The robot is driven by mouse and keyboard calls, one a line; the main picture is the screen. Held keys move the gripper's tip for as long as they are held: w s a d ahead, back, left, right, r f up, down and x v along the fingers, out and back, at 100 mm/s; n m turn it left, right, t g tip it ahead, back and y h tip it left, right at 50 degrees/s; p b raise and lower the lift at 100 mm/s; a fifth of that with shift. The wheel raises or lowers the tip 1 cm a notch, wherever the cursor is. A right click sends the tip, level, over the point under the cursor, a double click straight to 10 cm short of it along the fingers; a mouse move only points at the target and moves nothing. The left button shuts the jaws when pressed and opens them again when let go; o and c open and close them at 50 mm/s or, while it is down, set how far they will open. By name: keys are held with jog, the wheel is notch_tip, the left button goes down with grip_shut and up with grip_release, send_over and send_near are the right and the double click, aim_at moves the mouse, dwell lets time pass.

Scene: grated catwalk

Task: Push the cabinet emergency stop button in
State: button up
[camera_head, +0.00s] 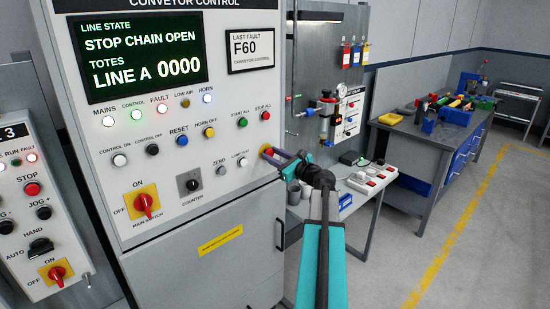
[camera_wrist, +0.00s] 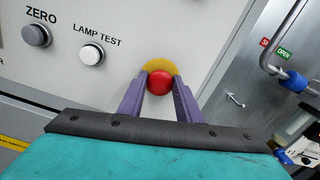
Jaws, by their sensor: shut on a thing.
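The cabinet emergency stop is a round red button (camera_wrist: 160,83) on a yellow backing (camera_wrist: 160,65), low on the right side of the grey control panel. In the wrist view the two purple fingers of my gripper (camera_wrist: 161,79) lie on either side of the red button, shut on it. In the head view my gripper (camera_head: 270,155) reaches the panel from the right and covers most of the button. A bit of the yellow backing (camera_head: 265,147) shows there. I cannot tell how deep the button sits.
The LAMP TEST button (camera_head: 243,162) and ZERO button (camera_head: 220,171) are just left. The STOP ALL button (camera_head: 265,115) is above. A main switch (camera_head: 145,203) sits lower left. A side table with a white power strip (camera_head: 372,180) stands right of the cabinet. Floor at the right is clear.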

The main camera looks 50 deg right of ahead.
jog(key=o, duration=0.6)
jog(key=shift+w+r, duration=0.1)
jog(key=shift+r, duration=0.05)
jog(key=o, duration=0.4)
jog(key=shift+w, duration=0.15)
jog(key=shift+o, duration=0.2)
jog(key=shift+s, duration=0.2)
jog(key=s+a+b, duration=0.1)
jog(key=s+b, duration=0.2)
jog(key=s, duration=1)
jog(key=shift+s+b, duration=0.3)
jog(key=shift+b, duration=0.1)
